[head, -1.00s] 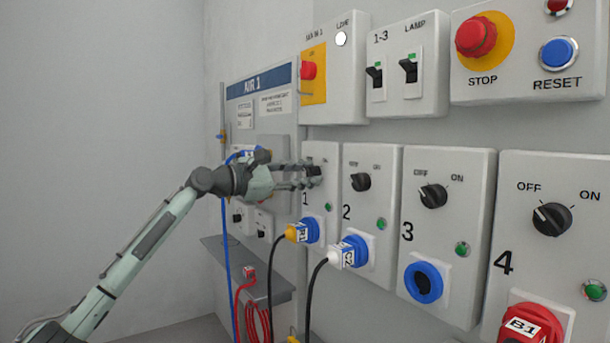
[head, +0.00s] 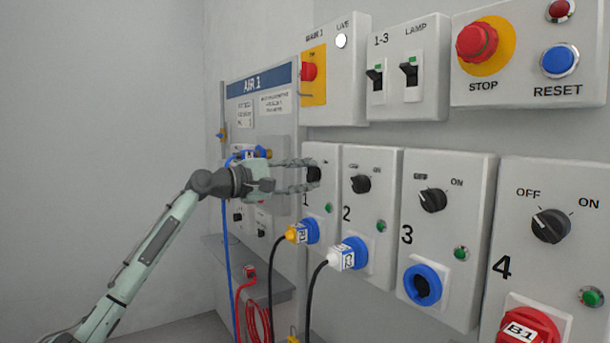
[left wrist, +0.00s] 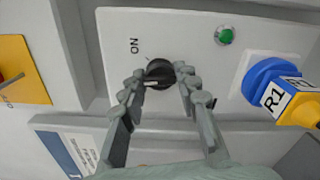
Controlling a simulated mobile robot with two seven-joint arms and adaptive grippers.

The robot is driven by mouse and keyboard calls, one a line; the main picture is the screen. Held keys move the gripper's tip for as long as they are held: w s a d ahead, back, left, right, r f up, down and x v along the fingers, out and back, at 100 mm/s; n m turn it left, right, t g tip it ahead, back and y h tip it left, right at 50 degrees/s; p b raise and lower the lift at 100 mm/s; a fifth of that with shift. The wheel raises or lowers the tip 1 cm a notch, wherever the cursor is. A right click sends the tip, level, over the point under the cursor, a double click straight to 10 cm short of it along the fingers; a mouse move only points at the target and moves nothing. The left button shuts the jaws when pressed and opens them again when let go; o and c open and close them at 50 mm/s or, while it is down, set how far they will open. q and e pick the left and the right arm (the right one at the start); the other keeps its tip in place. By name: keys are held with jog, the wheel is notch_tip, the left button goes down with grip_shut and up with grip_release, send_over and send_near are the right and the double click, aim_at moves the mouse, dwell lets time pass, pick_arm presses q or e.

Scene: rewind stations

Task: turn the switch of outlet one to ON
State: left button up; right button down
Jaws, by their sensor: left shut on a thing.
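Outlet one (head: 331,160) is the leftmost grey box in its row, marked 1. Its black rotary switch (head: 314,174) shows also in the left wrist view (left wrist: 160,74), with a pale pointer mark toward picture left. The ON label (left wrist: 135,46) lies up and left of the switch there; OFF is hidden behind a finger. My left gripper (head: 308,175) is shut on the switch, one finger on each side, as the left wrist view (left wrist: 160,78) shows. My right gripper is not in view.
A blue plug R1 (left wrist: 268,84) with a yellow cable end sits below the switch. Outlet two (head: 386,158), outlet three (head: 479,170) and outlet four (head: 585,175) stand to the right. Switch boxes hang above. A shelf (head: 275,282) with a red cable is below.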

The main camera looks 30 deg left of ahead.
pick_arm(q)
jog(key=m, duration=0.5)
jog(key=shift+m+b, duration=0.3)
jog(key=shift+b, duration=0.05)
jog(key=m, duration=0.2)
jog(key=shift+f+m+b, duration=0.1)
jog(key=shift+m+b, duration=0.5)
jog(key=shift+m, duration=0.9)
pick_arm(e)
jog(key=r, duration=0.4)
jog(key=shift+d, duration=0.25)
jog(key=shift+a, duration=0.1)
pick_arm(q)
jog(key=o, duration=1.1)
jog(key=shift+c, duration=0.2)
jog(key=shift+o, duration=0.4)
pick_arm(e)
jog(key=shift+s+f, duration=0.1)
